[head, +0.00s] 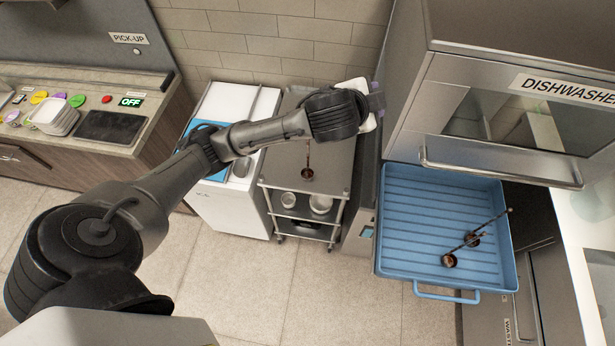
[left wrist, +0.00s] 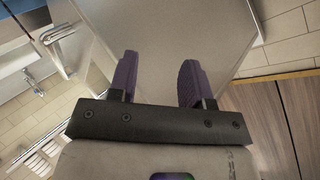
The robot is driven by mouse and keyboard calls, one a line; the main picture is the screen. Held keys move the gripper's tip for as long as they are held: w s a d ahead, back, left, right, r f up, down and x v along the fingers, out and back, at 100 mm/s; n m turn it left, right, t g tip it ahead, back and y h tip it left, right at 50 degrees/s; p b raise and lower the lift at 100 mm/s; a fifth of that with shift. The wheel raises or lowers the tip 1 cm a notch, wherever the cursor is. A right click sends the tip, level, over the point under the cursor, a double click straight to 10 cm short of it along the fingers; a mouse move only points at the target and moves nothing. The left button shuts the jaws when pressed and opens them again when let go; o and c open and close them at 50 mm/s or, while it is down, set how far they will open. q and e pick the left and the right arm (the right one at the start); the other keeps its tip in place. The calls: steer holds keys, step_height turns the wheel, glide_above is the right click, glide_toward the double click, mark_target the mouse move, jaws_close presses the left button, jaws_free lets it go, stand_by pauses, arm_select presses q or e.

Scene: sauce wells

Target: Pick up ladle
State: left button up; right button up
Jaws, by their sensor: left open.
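One ladle (head: 308,173) with a brown bowl and thin dark handle lies on the metal cart top (head: 279,172); its handle runs up towards my arm, which hides what lies beyond. Two more ladles (head: 449,261) (head: 473,240) lie in the blue dishwasher rack (head: 391,240), handles pointing up and right. My left gripper (head: 378,98) is above and right of the cart ladle in the head view, beside the dishwasher. In the left wrist view its purple fingers (left wrist: 158,80) are apart with no ladle between them. My right gripper is out of view.
The dishwasher (head: 470,95) stands right of the gripper, with a handle bar along its lower front. A white unit (head: 222,205) with a blue item on top is left of the cart. A counter with buttons and stacked white dishes (head: 57,117) is far left.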

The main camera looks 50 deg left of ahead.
arm_select(q)
steer(key=w+a+f+n+g+y+b, duration=0.15)
steer(key=a+f+g, duration=0.3)
steer(key=a, duration=0.45)
steer(key=w+a+f+n+g+b, duration=0.1)
steer(key=a+f+n+g, duration=0.3)
steer(key=a, duration=0.6)
steer(key=s+f+n+g+h, duration=0.1)
steer(key=f, duration=0.4)
steer(key=s+f+n+g+h, duration=0.1)
steer(key=f, duration=0.5)
steer(key=s+f+n+g+h+p, duration=0.1)
steer(key=f+n+h, duration=0.1)
steer(key=f, duration=0.4)
steer(key=shift+s+f+g, duration=0.15)
steer(key=shift+s+g, duration=0.15)
steer(key=shift+g, duration=0.05)
steer(key=shift+f, duration=0.45)
steer(key=shift+s+f+p, duration=0.15)
steer(key=shift+f+p, duration=0.45)
steer(key=shift+f, duration=1.6)
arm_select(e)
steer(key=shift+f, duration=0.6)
